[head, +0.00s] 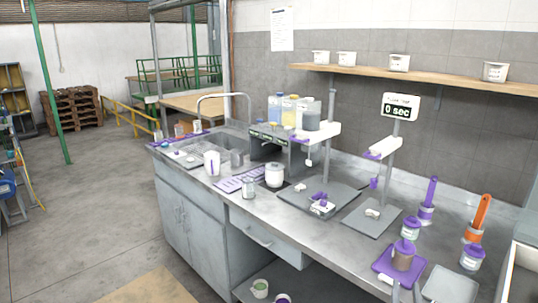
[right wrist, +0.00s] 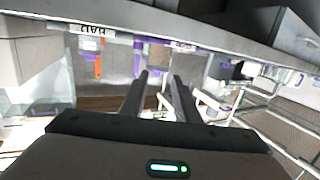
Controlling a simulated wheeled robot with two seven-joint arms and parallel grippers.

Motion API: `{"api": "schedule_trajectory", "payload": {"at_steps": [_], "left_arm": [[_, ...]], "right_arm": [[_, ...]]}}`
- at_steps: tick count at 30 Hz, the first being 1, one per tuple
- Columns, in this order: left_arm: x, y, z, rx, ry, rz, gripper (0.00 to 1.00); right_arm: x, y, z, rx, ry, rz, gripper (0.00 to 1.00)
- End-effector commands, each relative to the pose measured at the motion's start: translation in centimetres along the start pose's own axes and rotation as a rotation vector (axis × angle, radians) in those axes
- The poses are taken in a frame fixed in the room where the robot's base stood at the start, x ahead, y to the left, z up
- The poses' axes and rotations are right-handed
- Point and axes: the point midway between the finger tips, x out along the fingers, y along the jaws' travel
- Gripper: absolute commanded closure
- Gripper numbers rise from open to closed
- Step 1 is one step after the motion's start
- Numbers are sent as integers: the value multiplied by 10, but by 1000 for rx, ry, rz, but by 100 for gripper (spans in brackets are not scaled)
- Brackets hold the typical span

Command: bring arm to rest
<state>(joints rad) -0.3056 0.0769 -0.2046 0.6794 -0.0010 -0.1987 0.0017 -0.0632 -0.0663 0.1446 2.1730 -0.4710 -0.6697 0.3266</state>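My right gripper (head: 406,288) shows only in small part at the bottom edge of the head view, in front of the purple mat (head: 384,264). In the right wrist view, the two dark fingers of my right gripper (right wrist: 160,78) stand apart with a gap between them and nothing held. An orange-handled brush (head: 481,212) and a purple-handled brush (head: 429,192) stand upright in holders at the right of the counter, apart from the gripper. The orange one also shows in the right wrist view (right wrist: 98,66). My left gripper is in neither view.
A steel counter (head: 268,212) runs across the head view with a sink, jars and grey plates. A wooden shelf (head: 420,76) holds white tubs above. The floor (head: 90,220) at left is clear.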

Motion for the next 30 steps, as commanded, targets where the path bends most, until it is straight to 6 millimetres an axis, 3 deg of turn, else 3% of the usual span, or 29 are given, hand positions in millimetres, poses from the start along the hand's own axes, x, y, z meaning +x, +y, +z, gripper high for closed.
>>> {"api": "schedule_trajectory", "payload": {"at_steps": [5, 8, 12, 15, 21, 30], "left_arm": [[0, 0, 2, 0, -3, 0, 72], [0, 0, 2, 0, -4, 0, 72], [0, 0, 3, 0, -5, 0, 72], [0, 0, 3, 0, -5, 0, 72], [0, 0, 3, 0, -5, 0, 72], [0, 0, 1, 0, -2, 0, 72]], "right_arm": [[-43, -2, 65, -62, -215, -56, 71], [-82, -5, 110, -112, -375, -107, 71], [-149, -8, 166, -193, -603, -201, 71], [-191, -8, 193, -242, -732, -262, 71], [-252, -5, 222, -310, -900, -350, 71], [-322, 1, 244, -386, -1074, -457, 71]]}}
